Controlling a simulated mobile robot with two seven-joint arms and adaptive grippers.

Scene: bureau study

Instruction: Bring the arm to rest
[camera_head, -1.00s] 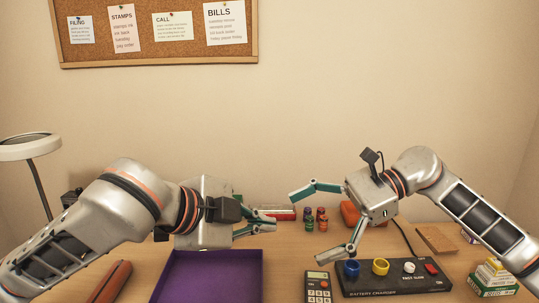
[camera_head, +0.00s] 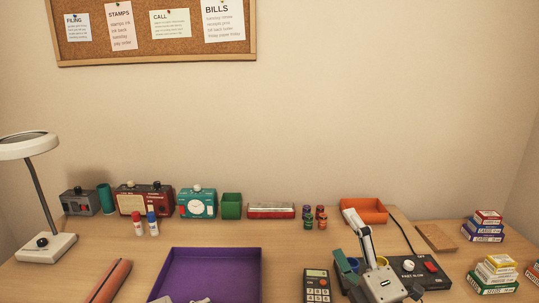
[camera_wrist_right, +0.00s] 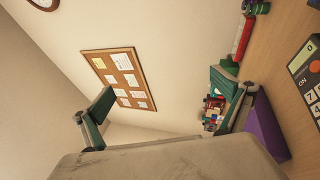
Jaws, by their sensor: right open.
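My right gripper (camera_head: 346,235) is low at the right front in the head view, over the battery charger (camera_head: 430,277). Its fingers are spread apart and point up and away, with nothing between them. In the right wrist view the two teal fingers stand wide apart (camera_wrist_right: 165,88), with the wall and pinboard behind. The gripper hides part of the charger and its coloured rings. Only small pale grey bits, seemingly of my left arm, show at the bottom edge by the purple tray (camera_head: 212,252); the left fingers cannot be made out.
A calculator (camera_head: 317,285) lies left of the charger. An orange bin (camera_head: 364,210), small jars (camera_head: 308,218) and a green box (camera_head: 231,206) stand at the back. Small boxes (camera_head: 494,272) are stacked at right. A lamp (camera_head: 45,245) stands at left.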

